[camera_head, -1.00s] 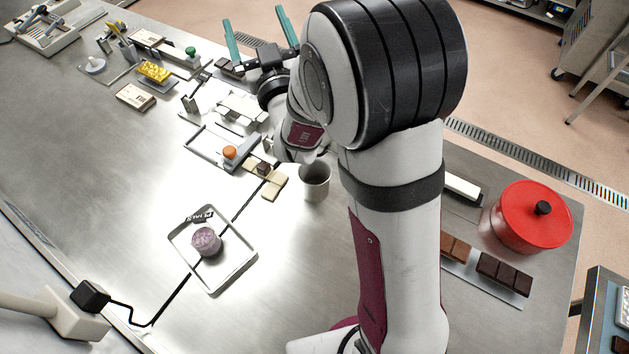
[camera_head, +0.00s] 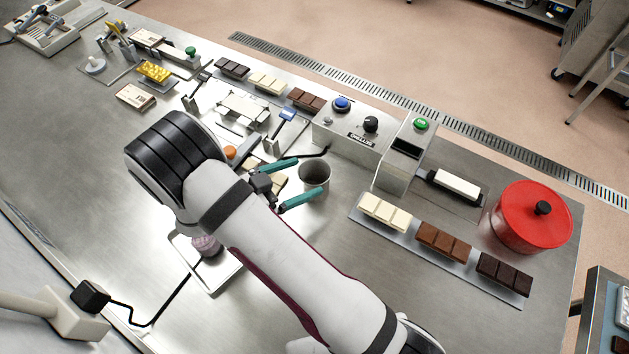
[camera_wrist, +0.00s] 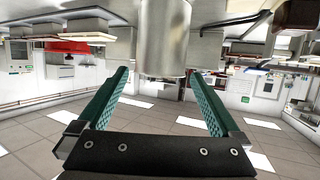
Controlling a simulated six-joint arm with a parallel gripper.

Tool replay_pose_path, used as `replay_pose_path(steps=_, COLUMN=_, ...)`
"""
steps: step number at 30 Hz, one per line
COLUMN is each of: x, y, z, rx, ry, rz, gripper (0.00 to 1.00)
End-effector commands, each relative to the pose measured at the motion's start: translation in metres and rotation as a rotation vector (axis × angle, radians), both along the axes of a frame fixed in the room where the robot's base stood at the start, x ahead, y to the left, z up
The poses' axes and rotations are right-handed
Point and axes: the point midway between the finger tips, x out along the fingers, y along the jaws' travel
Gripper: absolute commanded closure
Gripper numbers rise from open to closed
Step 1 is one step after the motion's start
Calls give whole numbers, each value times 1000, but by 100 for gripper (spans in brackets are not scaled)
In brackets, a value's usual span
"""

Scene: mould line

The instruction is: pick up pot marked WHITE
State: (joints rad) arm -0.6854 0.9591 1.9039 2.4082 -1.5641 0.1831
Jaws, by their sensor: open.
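A grey metal pot (camera_head: 315,172) stands upright on the steel table near the middle of the camera_head view. No marking can be read on it. My gripper (camera_head: 310,177) is open and empty beside it, with its two teal fingers pointing at the pot and the near finger crossing in front of its lower part. In the wrist view, the pot (camera_wrist: 163,38) appears inverted, lined up between the open fingertips (camera_wrist: 159,74). I cannot tell whether the tips have passed its sides.
A red lidded pot (camera_head: 532,218) stands at the right. A tray (camera_head: 465,262) of chocolate bars and a control box (camera_head: 352,140) lie right of the metal pot. My arm partly hides a tray (camera_head: 222,280) with a purple lump.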

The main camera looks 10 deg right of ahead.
Motion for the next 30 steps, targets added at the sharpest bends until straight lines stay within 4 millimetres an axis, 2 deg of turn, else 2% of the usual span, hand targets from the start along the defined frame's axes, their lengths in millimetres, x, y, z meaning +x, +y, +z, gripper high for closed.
replay_pose_path(steps=12, x=26, y=-63, z=-23, rx=0, ry=-1, rz=-3, gripper=0)
replay_pose_path(steps=19, x=27, y=-65, z=-24, rx=1, ry=-2, rz=1, gripper=0)
replay_pose_path(steps=20, x=27, y=-65, z=-24, rx=1, ry=-2, rz=1, gripper=4)
replay_pose_path(steps=30, x=27, y=-65, z=-23, rx=1, ry=-2, rz=0, gripper=65)
